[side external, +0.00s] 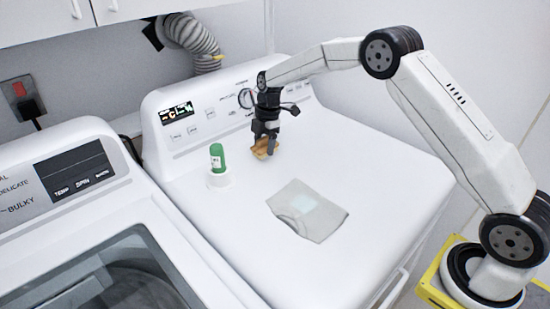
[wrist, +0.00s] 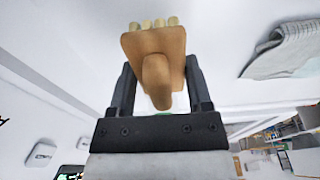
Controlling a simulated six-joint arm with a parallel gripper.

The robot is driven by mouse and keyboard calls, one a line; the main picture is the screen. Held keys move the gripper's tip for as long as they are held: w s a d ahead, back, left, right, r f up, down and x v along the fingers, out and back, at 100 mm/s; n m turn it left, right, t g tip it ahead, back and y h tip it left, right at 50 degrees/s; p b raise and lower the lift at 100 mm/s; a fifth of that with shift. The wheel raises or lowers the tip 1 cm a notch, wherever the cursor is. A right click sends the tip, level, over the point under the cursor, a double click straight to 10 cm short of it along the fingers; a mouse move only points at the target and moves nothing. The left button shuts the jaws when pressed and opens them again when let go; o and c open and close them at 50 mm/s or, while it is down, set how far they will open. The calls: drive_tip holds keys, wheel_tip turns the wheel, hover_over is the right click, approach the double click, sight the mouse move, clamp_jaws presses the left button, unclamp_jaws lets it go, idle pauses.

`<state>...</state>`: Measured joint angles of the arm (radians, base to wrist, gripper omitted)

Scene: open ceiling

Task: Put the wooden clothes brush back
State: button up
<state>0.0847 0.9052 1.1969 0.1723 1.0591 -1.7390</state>
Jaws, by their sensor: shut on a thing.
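The wooden clothes brush (wrist: 156,50) is between the two fingers of my gripper (wrist: 157,85) in the wrist view. It is light brown, with a rounded handle towards the gripper and pale bristle tufts at the far end. In the side external view the brush (side external: 262,150) shows below my gripper (side external: 266,140), close to the top of the white dryer (side external: 330,165). My gripper is shut on the brush. I cannot tell whether the brush touches the dryer top.
A control panel rises behind. The dryer top to the right is clear.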

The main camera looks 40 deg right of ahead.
sight(265, 145)
drive_tip(key=shift+f, duration=1.5)
drive_tip(key=shift+f, duration=0.1)
drive_tip(key=o, duration=1.1)
drive_tip(key=r, duration=0.4)
drive_tip(key=d+r, duration=0.1)
drive_tip(key=r, duration=0.7)
drive_tip(key=shift+d, duration=0.4)
